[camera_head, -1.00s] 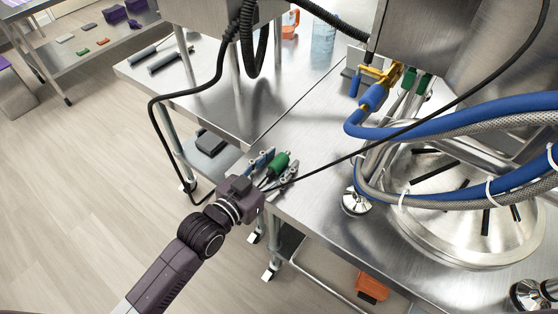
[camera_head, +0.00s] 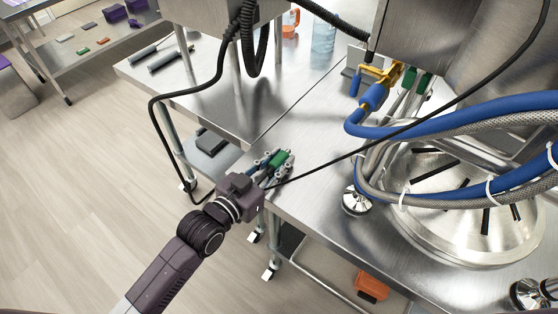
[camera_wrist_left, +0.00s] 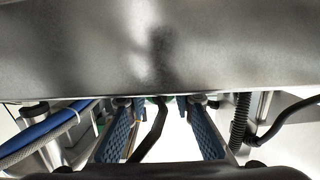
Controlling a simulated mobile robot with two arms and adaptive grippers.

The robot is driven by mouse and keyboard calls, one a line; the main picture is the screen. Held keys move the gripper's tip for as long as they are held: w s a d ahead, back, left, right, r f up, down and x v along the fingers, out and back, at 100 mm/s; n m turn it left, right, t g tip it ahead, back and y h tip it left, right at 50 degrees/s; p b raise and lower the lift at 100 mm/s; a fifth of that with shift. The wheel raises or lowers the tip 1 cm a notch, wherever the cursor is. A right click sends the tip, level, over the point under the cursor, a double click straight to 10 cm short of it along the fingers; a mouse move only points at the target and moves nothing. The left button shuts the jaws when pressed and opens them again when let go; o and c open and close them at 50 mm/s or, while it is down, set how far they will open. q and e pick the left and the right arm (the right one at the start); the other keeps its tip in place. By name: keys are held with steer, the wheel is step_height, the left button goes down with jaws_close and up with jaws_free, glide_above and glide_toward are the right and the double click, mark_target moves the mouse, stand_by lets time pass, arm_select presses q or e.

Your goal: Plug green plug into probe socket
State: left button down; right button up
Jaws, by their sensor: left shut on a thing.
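The green plug (camera_head: 280,158) is held between the fingers of my left gripper (camera_head: 274,164), at the front edge of the steel table. The gripper is shut on it, and the fingers partly cover it. In the left wrist view the blue finger pads (camera_wrist_left: 160,125) stand either side of a thin black cable (camera_wrist_left: 152,132). Only a sliver of green shows there below a steel surface. My right gripper is out of view.
The steel table (camera_head: 310,185) is clear right of the gripper. A black cable (camera_head: 350,152) runs from near the gripper to the upper right. Blue and braided hoses (camera_head: 460,125) arch over a round steel lid (camera_head: 470,235). A yellow fitting (camera_head: 385,75) hangs from the machine.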

mark_target(279, 157)
arm_select(q)
step_height(279, 157, up, 20)
steer(key=p, duration=0.1)
steer(key=shift+f, duration=0.15)
steer(key=c, duration=2.3)
jaws_free()
jaws_close()
